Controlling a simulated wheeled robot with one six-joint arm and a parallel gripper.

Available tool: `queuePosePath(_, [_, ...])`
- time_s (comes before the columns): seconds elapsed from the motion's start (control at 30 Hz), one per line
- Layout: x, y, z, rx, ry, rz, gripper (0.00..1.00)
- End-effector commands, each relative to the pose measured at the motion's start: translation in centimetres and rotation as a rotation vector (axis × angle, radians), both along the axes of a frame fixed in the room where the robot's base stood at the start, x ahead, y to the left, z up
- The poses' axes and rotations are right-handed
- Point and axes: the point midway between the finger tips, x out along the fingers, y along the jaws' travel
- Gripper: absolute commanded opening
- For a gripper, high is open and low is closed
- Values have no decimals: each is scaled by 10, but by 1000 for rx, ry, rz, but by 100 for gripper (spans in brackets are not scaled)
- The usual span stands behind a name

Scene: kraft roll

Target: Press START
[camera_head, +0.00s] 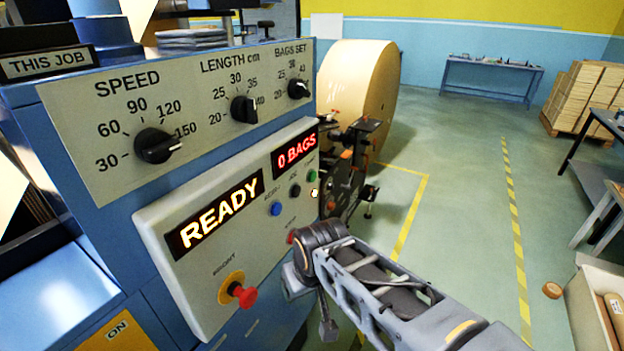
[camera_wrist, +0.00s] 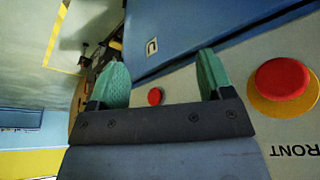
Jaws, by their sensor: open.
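The grey control panel (camera_head: 215,262) is on the blue machine in the head view. It has a small green button (camera_head: 312,175) at its upper right, with a black button (camera_head: 295,190) and a blue button (camera_head: 276,209) to its left. Their labels are too small to read, so I cannot read START. A small red button (camera_head: 291,237) sits lower, partly beside my arm; a red button (camera_wrist: 155,96) also shows between my fingers in the wrist view. My gripper (camera_wrist: 163,78) is open and empty, its green fingertips facing the panel side. Its fingers cannot be made out in the head view.
A red mushroom button (camera_head: 243,295) on a yellow ring is at the panel's lower left; it is also right of my fingers (camera_wrist: 282,78). The displays read READY (camera_head: 215,214) and 0 BAGS (camera_head: 295,150). A large kraft roll (camera_head: 357,90) stands behind.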

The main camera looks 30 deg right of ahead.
Motion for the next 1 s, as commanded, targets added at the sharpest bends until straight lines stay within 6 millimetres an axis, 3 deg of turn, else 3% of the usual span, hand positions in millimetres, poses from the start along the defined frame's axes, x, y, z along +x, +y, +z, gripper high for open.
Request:
queuePosePath(0.43, [0,0,0,0,0,0,72])
queuePosePath(1.0, [0,0,0,0,0,0,18])
